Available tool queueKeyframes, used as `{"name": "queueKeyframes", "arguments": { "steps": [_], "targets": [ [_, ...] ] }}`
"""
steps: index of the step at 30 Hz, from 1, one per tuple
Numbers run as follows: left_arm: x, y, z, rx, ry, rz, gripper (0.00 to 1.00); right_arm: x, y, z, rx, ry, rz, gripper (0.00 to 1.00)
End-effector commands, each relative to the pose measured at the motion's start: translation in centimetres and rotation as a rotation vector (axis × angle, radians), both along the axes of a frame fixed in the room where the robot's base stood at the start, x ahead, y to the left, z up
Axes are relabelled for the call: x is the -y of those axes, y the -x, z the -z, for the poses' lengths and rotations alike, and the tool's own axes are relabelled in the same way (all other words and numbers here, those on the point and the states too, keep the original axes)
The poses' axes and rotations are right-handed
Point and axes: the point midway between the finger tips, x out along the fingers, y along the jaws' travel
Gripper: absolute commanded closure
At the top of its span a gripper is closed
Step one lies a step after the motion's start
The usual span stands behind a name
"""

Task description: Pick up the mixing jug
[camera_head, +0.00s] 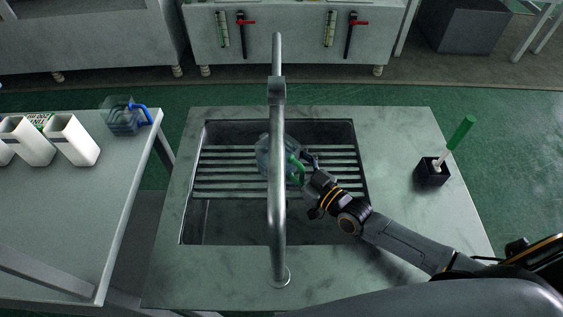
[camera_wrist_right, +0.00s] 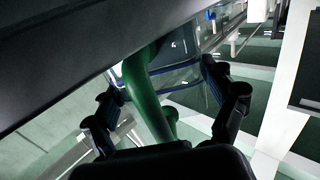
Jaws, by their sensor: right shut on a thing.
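A clear jug with a green handle (camera_head: 264,154) is over the slatted rack in the sink, partly hidden behind the tall faucet. My right gripper (camera_head: 307,166) reaches in from the right and is shut on the jug's green handle. In the right wrist view the green handle (camera_wrist_right: 148,95) runs between the two fingers of the gripper (camera_wrist_right: 168,112). I cannot tell whether the jug touches the rack. A second clear jug with a blue handle (camera_head: 124,117) stands on the table at the left. My left gripper is not in view.
The metal faucet (camera_head: 277,190) rises in front of the sink (camera_head: 215,225). A black holder (camera_head: 432,173) with a green-handled brush (camera_head: 461,132) stands on the right counter. White containers (camera_head: 73,141) stand on the left table. The counter's front right is mostly under my arm.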

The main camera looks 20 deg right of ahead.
Motion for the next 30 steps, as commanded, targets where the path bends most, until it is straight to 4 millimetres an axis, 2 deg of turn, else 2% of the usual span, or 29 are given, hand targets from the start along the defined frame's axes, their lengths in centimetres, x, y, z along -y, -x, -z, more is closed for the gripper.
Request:
{"name": "queueKeyframes", "arguments": {
  "steps": [14,24,30],
  "targets": [
    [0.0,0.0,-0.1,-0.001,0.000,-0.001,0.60,0.0,-0.1,-0.8,0.004,-0.002,0.000,0.69],
    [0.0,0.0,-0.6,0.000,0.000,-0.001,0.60,0.0,0.0,-3.3,0.004,-0.003,0.001,0.69],
    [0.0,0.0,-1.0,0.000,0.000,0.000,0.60,-0.6,1.4,-4.9,0.002,-0.005,0.000,0.69]
  ]
}}
